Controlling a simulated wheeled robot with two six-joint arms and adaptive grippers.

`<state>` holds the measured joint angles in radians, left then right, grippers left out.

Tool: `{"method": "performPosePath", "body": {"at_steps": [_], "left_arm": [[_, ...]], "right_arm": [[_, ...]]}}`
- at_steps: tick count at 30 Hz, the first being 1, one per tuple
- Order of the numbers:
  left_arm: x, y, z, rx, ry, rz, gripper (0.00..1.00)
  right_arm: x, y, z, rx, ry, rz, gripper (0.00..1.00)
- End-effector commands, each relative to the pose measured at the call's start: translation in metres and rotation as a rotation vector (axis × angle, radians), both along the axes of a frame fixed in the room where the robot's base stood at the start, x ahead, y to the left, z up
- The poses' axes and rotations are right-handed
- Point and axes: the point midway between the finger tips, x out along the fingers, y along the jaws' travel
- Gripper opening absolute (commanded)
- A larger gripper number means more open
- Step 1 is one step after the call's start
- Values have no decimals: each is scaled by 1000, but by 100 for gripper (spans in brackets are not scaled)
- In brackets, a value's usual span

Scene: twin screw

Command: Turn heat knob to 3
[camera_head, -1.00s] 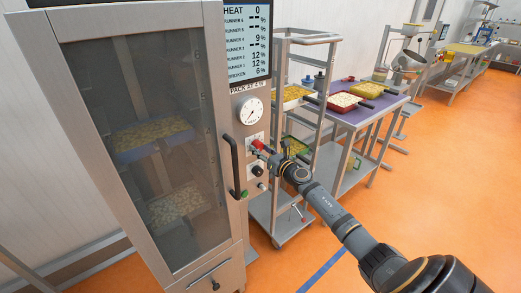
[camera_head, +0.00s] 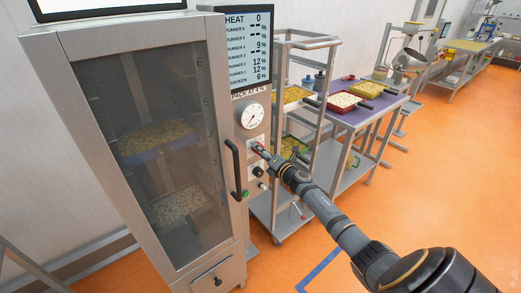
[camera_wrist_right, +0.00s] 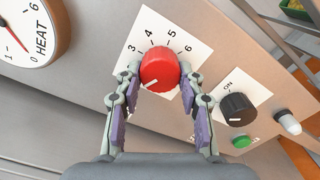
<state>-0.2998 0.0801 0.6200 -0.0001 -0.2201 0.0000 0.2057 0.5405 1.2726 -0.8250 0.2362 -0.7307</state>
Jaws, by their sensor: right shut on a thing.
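The red heat knob (camera_wrist_right: 160,68) is on a white scale plate (camera_wrist_right: 141,34) with printed numbers; 3, 4, 5 and 6 are readable. The knob's white mark points to the lower left, away from the 3. My right gripper (camera_wrist_right: 160,85) is shut on the knob, with one finger at each side. In the head view my right gripper (camera_head: 261,149) reaches the cabinet's control panel and hides most of the knob. The display (camera_head: 248,50) reads HEAT 0. My left gripper is not in view.
A black ON knob (camera_wrist_right: 237,108), a green button (camera_wrist_right: 242,142) and a white-tipped control (camera_wrist_right: 288,122) sit near the red knob. The HEAT dial (camera_wrist_right: 30,28) is above left. A black door handle (camera_head: 235,168) is close to my gripper. A trolley (camera_head: 281,205) stands to the right.

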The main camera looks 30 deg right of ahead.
Motion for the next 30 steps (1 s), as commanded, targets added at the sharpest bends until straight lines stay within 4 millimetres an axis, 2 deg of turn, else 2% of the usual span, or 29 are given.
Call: {"method": "performPosePath", "body": {"at_steps": [21,30], "left_arm": [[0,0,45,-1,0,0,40],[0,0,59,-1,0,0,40]], "right_arm": [[0,0,5,675,55,-2,7],[0,0,5,909,72,-3,7]]}}
